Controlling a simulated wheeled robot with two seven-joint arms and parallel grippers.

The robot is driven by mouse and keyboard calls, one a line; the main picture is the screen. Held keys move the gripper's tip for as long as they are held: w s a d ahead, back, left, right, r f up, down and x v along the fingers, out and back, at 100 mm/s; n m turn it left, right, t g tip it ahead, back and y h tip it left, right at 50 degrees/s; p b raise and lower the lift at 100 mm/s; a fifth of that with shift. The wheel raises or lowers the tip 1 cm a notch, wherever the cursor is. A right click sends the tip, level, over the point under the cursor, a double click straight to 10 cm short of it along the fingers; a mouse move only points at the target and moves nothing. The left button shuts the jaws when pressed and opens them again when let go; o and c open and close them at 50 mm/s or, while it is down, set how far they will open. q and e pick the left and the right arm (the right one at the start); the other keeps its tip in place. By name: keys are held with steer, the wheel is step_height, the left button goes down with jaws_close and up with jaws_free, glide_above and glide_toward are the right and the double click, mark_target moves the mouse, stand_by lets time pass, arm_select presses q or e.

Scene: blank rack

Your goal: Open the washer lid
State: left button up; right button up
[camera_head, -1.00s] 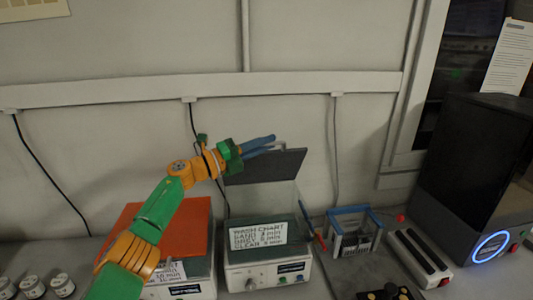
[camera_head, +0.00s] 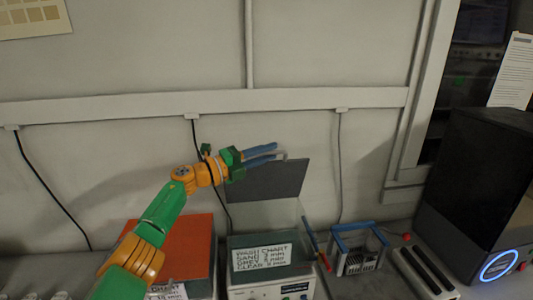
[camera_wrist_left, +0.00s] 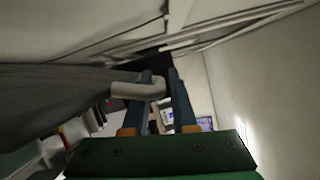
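The washer (camera_head: 270,290) is a pale box in the lower middle of the head view, with a white wash chart on its front. Its dark grey lid (camera_head: 270,185) stands raised at the back, steeply tilted. A light handle (camera_head: 283,156) shows at the lid's top edge. My left gripper (camera_head: 276,150) is at that edge, its two blue fingers apart. In the left wrist view the pale handle (camera_wrist_left: 126,89) reaches in between the fingers, which have a gap at their tips; firm contact is not clear. My right gripper is not in view.
An orange-topped box (camera_head: 182,247) stands left of the washer, under my left arm. A blue-framed rack (camera_head: 357,250) is to the right, then a large dark machine (camera_head: 480,190) with a blue ring light. The wall is close behind the lid.

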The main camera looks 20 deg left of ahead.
arm_select(q)
steer(key=shift+s+a+f, duration=0.15)
steer(key=shift+s+a, duration=0.15)
steer(key=b+v, duration=0.3)
steer(key=v, duration=0.3)
steer(key=shift+s, duration=0.2)
stand_by(0.3)
